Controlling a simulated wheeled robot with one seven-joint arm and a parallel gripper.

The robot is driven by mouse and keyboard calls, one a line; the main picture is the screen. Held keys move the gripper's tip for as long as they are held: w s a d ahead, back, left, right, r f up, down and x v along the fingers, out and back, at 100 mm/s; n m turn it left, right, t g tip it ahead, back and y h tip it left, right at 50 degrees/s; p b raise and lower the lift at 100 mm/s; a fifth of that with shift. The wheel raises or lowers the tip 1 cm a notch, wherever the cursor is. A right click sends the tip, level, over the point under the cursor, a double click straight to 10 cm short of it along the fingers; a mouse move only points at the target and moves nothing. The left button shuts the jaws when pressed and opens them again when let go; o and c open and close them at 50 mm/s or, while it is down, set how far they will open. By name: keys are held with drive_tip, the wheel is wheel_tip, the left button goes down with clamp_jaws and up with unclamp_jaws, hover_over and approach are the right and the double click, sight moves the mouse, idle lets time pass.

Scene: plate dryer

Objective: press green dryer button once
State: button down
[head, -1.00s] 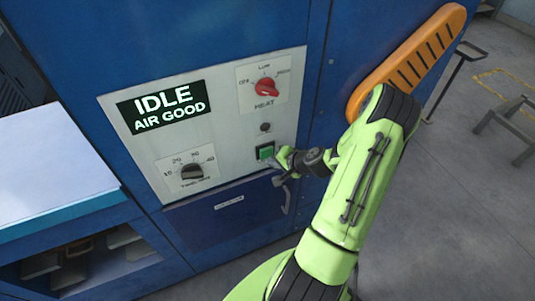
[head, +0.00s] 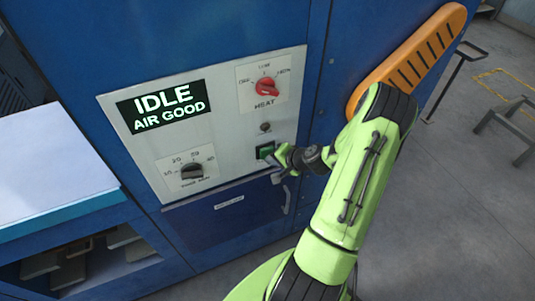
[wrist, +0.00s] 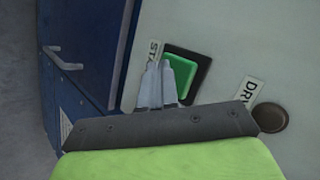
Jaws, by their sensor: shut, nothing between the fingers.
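The green button (head: 264,152) sits in a black frame on the white control panel, low and right of the middle. It is larger in the wrist view (wrist: 183,73), beside a label that begins "STA". My gripper (head: 278,158) is shut and empty. In the wrist view its fingertips (wrist: 158,66) lie together over the left part of the button and its black frame. I cannot tell whether the tips touch the button. The panel display (head: 160,105) reads "IDLE" and "AIR GOOD".
A red heat knob (head: 267,88) and a small round lamp (head: 265,127) are above the button. A timer knob (head: 192,171) is to its left. A blue drawer front with a handle (head: 286,200) is below. An orange slotted part (head: 420,55) stands out at the right.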

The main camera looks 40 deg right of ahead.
drive_tip(key=shift+w+d, duration=0.15)
drive_tip(key=shift+w, duration=0.3)
idle(0.6)
drive_tip(key=shift+s, duration=0.15)
drive_tip(key=shift+s+a+b, duration=0.25)
drive_tip(key=shift+s+b, duration=0.2)
drive_tip(key=shift+s, duration=0.3)
drive_tip(key=s, duration=0.1)
drive_tip(key=s+a+b, duration=0.1)
drive_tip(key=s, duration=0.1)
drive_tip(key=s+b, duration=0.1)
drive_tip(key=shift+s+a, duration=0.25)
drive_tip(key=shift+s, duration=0.15)
idle(0.5)
